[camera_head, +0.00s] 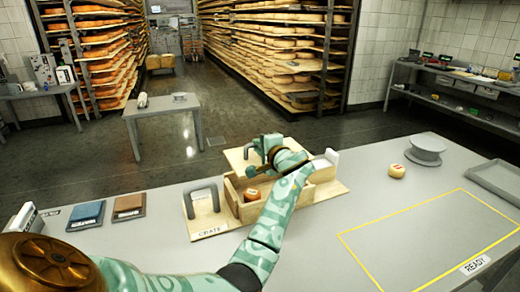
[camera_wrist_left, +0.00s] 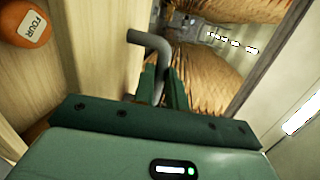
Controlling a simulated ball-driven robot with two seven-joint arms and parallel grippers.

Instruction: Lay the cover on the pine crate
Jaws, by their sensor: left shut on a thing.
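The pine crate (camera_head: 240,207) stands on the grey table, on a pale wooden base with a CRATE label. An orange cheese (camera_head: 252,195) lies inside it; the left wrist view shows it marked FOUR (camera_wrist_left: 30,27). My left gripper (camera_head: 264,147) is over the far side of the crate. In the left wrist view its fingers (camera_wrist_left: 163,85) are shut on a grey bent handle (camera_wrist_left: 150,40). A pale wooden panel (camera_head: 236,156) shows beside the gripper, apparently the cover; my arm hides much of it and the crate's right part. My right gripper is not in view.
Another cheese (camera_head: 397,171), a round grey stand (camera_head: 425,148) and a grey tray (camera_head: 497,180) lie to the right. The yellow READY outline (camera_head: 350,243) is empty.

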